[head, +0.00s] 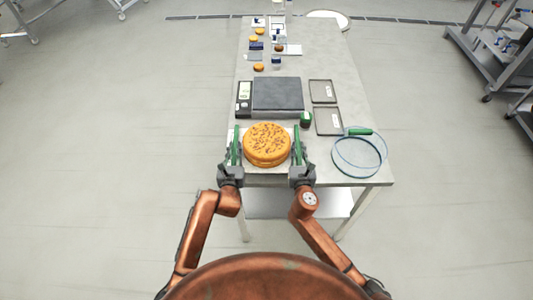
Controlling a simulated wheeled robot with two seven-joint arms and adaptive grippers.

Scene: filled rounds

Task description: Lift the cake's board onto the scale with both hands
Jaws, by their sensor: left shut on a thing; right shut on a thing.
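The cake (267,143) is a round golden filled cake with dark specks on top. It sits on a pale board, mostly hidden under it, near the front edge of the table. The scale (278,95) has a dark grey platform and stands just behind the cake, with its display unit (244,92) at its left. My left gripper (236,146) is at the board's left side, shut on it. My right gripper (297,146) is at the board's right side, shut on it. I cannot tell whether the board touches the table.
A blue-rimmed round sieve (358,157) with a green handle lies at the right front of the table (330,180). Two grey trays (328,121) lie right of the scale. A small green-topped item (305,119) stands near the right gripper. Small cakes and containers (259,67) fill the far end.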

